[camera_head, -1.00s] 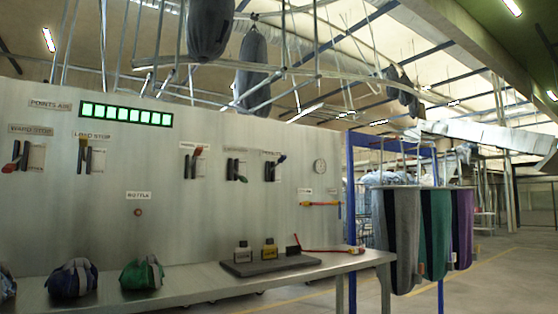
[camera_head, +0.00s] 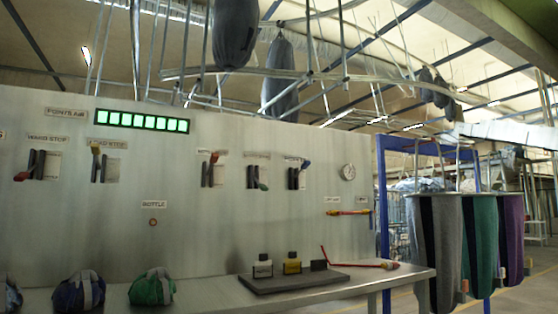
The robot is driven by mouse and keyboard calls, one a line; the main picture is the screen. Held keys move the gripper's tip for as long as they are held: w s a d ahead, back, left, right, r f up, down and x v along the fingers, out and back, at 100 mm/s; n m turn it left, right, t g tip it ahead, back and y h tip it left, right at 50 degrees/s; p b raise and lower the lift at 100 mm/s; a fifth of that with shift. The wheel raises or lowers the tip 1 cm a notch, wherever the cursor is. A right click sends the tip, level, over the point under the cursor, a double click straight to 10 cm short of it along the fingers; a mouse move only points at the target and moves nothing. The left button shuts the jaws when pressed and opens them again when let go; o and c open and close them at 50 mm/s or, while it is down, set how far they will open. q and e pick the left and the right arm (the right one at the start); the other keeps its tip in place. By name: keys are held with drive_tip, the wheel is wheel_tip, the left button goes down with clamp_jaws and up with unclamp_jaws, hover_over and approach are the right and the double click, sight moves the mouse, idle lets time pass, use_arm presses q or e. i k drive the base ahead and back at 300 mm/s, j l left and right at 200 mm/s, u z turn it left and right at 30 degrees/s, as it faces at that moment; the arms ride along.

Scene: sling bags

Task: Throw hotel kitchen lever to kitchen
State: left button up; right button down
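A grey metal panel (camera_head: 120,220) carries several levers on black slotted mounts, each with a small label. In the right group, the left lever (camera_head: 214,158) has a red handle pointing up. The middle lever (camera_head: 263,186) has a green handle pointing down. The right lever (camera_head: 305,164) has a dark handle pointing up. The labels are too small to read surely, so I cannot tell which is the hotel kitchen lever. At the left, a red-handled lever (camera_head: 21,176) points down and a yellow-handled lever (camera_head: 96,149) points up. Neither gripper shows.
A metal bench (camera_head: 205,292) runs below the panel, holding a blue bundle (camera_head: 66,296), a green bundle (camera_head: 140,291) and a dark board (camera_head: 300,283) with small blocks. Grey, green and purple sling bags hang at right, by a blue frame (camera_head: 381,190). Grey bags (camera_head: 282,75) hang overhead.

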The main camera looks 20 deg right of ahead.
sight(306, 163)
drive_tip(key=i+l+u, duration=0.1)
drive_tip(key=l, duration=0.25)
drive_tip(key=i+l+u, duration=0.1)
drive_tip(key=l, duration=0.25)
drive_tip(key=i+l+u, duration=0.1)
drive_tip(key=l, duration=0.3)
drive_tip(key=i+l, duration=0.1)
drive_tip(key=l, duration=0.45)
drive_tip(key=i+l, duration=0.1)
drive_tip(key=l, duration=0.45)
drive_tip(key=i+u, duration=0.05)
